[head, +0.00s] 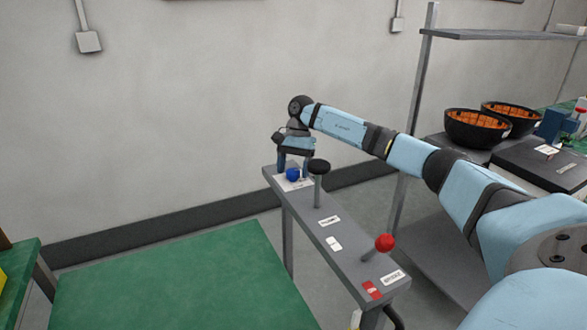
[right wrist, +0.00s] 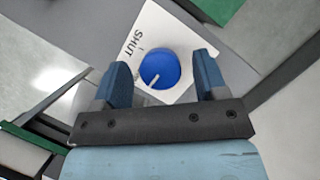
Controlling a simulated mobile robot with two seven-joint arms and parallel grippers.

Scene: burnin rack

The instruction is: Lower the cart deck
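My right gripper (head: 293,168) hangs over the far end of a narrow grey control panel (head: 312,232). In the right wrist view its fingers (right wrist: 162,70) are open, one on each side of a blue round knob (right wrist: 159,66) with a white pointer line. The knob sits on a white plate marked SHUT; gaps show between it and both fingers. The knob also shows in the head view (head: 293,174). A flat green surface (head: 170,280), perhaps the cart deck, lies left of the panel. My left gripper is not in view.
A black-topped post (head: 318,168), a white switch (head: 334,243), a red ball lever (head: 384,243) and a red switch (head: 372,290) stand along the panel. A shelf rack (head: 430,110) with black bowls (head: 478,128) is at right. Another green top (head: 18,265) is at far left.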

